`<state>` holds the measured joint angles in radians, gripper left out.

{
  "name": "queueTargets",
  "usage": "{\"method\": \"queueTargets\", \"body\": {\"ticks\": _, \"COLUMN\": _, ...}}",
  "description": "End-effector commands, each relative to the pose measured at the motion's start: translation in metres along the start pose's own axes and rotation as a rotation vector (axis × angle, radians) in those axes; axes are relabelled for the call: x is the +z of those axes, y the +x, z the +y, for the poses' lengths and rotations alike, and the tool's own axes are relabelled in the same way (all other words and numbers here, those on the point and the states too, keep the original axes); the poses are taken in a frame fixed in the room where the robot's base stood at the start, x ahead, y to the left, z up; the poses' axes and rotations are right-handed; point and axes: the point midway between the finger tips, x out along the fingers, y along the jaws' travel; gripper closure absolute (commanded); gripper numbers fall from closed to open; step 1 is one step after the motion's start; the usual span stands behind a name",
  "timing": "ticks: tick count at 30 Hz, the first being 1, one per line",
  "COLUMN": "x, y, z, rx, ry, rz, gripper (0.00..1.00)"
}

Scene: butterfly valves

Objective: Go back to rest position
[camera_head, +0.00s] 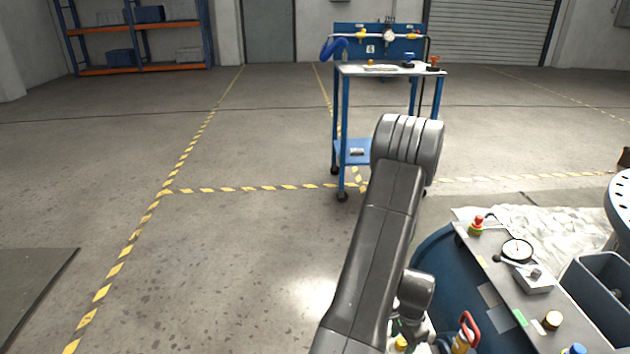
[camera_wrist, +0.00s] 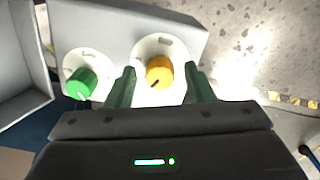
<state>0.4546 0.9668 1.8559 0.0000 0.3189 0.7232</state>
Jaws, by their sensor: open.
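My gripper (camera_wrist: 159,69) shows in the wrist view with its two green fingers apart. A round orange knob (camera_wrist: 160,72) on a white disc lies between the fingertips in the picture, with a gap at each side. I cannot tell whether the fingertips reach down around it or stay above it. A green knob (camera_wrist: 82,84) on its own white disc sits to the left of the fingers. Both knobs are on a light grey box (camera_wrist: 110,30). In the head view my arm reaches forward and folds back down, and my fingers cannot be made out there.
A blue bench (camera_head: 490,268) with a gauge (camera_head: 517,250), a red-topped button (camera_head: 477,226) and a red-handled valve (camera_head: 467,330) stands close at lower right. A blue cart (camera_head: 352,110) stands further off, behind my arm in the picture.

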Motion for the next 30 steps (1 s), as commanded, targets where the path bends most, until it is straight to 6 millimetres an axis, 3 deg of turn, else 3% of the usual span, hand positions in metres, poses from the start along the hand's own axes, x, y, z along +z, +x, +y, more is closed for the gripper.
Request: {"method": "queueTargets", "body": {"ticks": 30, "x": 0.0001, "y": -0.0014, "z": 0.0003, "rx": 0.000, "ry": -0.814, "rz": -0.001, "gripper": 0.52}}
